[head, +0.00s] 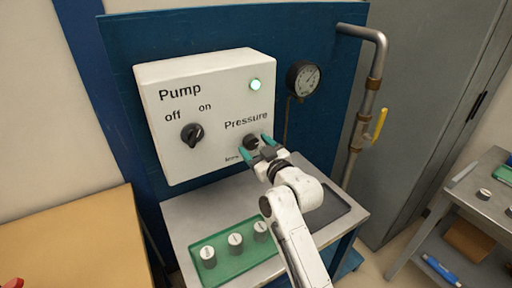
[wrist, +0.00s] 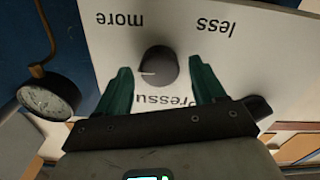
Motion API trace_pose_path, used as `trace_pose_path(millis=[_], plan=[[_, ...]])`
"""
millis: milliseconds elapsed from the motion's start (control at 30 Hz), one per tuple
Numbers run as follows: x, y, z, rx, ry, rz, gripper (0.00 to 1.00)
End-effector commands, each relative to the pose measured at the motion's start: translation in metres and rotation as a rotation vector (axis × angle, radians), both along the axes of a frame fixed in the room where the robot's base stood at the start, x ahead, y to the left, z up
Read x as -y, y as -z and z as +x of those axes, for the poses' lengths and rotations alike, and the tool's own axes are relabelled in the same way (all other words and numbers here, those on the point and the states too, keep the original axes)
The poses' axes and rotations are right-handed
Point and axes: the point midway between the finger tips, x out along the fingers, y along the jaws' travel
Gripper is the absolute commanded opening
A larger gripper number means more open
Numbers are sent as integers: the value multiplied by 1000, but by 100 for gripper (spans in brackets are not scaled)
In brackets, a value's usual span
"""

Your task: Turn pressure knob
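The pressure knob (head: 251,142) is a dark round knob on the white pump box (head: 180,100), below the word "Pressure". In the wrist view the knob (wrist: 158,66) shows a white pointer mark, with "more" and "less" lettered beyond it; that view is upside down. My gripper (head: 256,148) is at the box front by the knob. In the wrist view its two green fingers (wrist: 158,78) are apart, one on each side of the knob, with visible gaps. I cannot tell how deep the tips reach.
The pump switch (head: 192,134) and a lit green lamp (head: 255,84) are on the same box. A pressure gauge (head: 303,79) and a pipe with a yellow valve handle (head: 379,123) stand to the right. A green tray (head: 225,246) with knob-like pieces lies on the bench below.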

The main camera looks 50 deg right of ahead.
Motion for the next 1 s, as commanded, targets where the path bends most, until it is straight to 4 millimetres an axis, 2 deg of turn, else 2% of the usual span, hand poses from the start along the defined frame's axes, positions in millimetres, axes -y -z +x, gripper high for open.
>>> trace_pose_path(millis=[67, 533, 1000], plan=[[0, 0, 0, 0, 0, 0, 61], [0, 0, 0, -1, -1, 0, 16], [0, 0, 0, 32, -1, 115, 15]])
